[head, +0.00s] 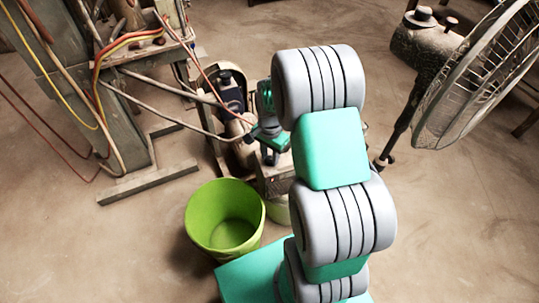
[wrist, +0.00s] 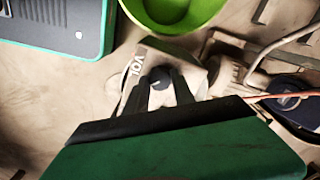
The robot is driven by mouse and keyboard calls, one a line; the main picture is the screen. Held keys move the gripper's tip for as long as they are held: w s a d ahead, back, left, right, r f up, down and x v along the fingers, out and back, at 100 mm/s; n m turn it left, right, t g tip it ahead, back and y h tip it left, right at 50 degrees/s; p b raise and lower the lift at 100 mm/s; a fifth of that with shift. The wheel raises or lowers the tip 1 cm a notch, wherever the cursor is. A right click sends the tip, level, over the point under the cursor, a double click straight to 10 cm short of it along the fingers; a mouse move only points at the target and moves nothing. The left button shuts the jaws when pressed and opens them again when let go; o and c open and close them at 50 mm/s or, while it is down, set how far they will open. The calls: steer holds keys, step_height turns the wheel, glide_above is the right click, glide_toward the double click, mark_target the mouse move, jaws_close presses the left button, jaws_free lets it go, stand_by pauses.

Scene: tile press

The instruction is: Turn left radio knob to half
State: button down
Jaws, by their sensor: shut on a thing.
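The radio (wrist: 192,68) is a beige, worn box in the wrist view, with "VOL" lettering at its left. A dark round knob (wrist: 158,85) with a small white mark sits by the lettering. My gripper (wrist: 160,76) has one black finger on each side of this knob and is shut on it. The fingers hide the knob's sides, and its exact angle is hard to read. In the head view, the radio (head: 272,182) is a dark box below my gripper (head: 270,150), partly hidden by my arm. No second knob is clearly visible.
A green bucket (head: 225,245) stands left of my arm; its rim also shows in the wrist view (wrist: 215,12). A fan (head: 475,85) stands at the right. A machine with hoses (head: 100,80) is at the left. Open floor lies at the lower left.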

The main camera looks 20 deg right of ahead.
mark_target(270, 159)
stand_by(0.4)
steer(key=c, duration=1.1)
jaws_free()
steer(key=shift+o, duration=0.2)
steer(key=shift+r, duration=0.1)
step_height(270, 159, up, 8)
steer(key=shift+f+p, duration=0.2)
steer(key=shift+p, duration=0.5)
